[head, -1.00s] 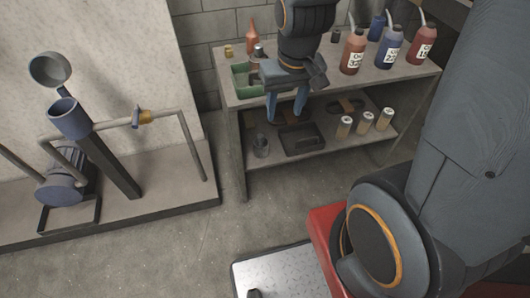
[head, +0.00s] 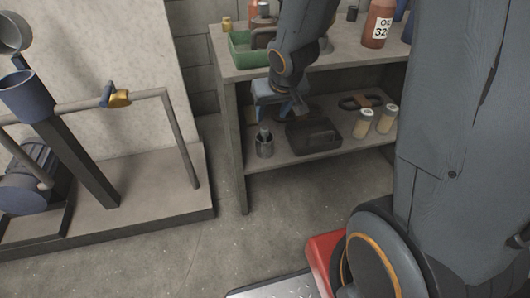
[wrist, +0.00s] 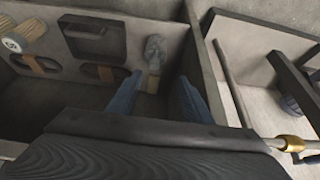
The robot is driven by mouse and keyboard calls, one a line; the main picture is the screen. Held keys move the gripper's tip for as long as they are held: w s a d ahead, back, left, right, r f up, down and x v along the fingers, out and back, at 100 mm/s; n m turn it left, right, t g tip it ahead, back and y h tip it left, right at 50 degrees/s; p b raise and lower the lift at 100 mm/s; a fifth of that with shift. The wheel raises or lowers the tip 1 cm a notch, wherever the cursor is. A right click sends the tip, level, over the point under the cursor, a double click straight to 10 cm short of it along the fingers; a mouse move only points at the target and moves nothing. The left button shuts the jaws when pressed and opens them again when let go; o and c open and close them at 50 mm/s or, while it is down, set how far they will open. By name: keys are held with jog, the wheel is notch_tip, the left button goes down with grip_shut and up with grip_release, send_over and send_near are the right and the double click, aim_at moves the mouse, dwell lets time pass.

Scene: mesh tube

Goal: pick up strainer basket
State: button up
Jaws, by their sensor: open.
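The strainer basket (head: 264,147) is a small grey mesh cylinder with a thin upright part on top. It stands upright near the left front of the lower shelf (head: 285,152). It also shows in the wrist view (wrist: 155,49), just beyond the fingertips. My gripper (head: 283,112) has blue fingers, spread open and empty. It hangs just above and slightly right of the basket, in front of the shelf opening. In the wrist view my gripper (wrist: 160,82) frames the line to the basket between its fingers. I cannot tell the exact gap.
A dark tray (head: 314,135) stands right of the basket, with pale jars (head: 386,118) farther right. The bench leg (head: 237,150) is close on the left. Above are the upper shelf, a green tray (head: 240,48) and a red bottle (head: 378,24). A pipe stand (head: 180,130) stands left.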

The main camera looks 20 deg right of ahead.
jog(key=t+b, duration=0.1)
jog(key=b, duration=0.8)
send_near(265, 129)
jog(key=x, duration=0.3)
jog(key=shift+w+a+f, duration=0.2)
jog(key=shift+w+f, duration=0.05)
jog(key=shift+f, duration=0.35)
jog(key=shift+w+a+f, duration=0.2)
jog(key=shift+w+f, duration=0.05)
jog(key=shift+f, duration=0.35)
jog(key=shift+w+d+b+x, duration=0.2)
jog(key=shift+b+x, duration=0.7)
jog(key=shift+x, duration=0.45)
jog(key=shift+w+d+b+x, duration=0.1)
jog(key=shift+d+b+x, duration=0.1)
jog(key=shift+b+x, duration=0.95)
jog(key=shift+r+p, duration=0.1)
jog(key=shift+p, duration=0.2)
grip_shut()
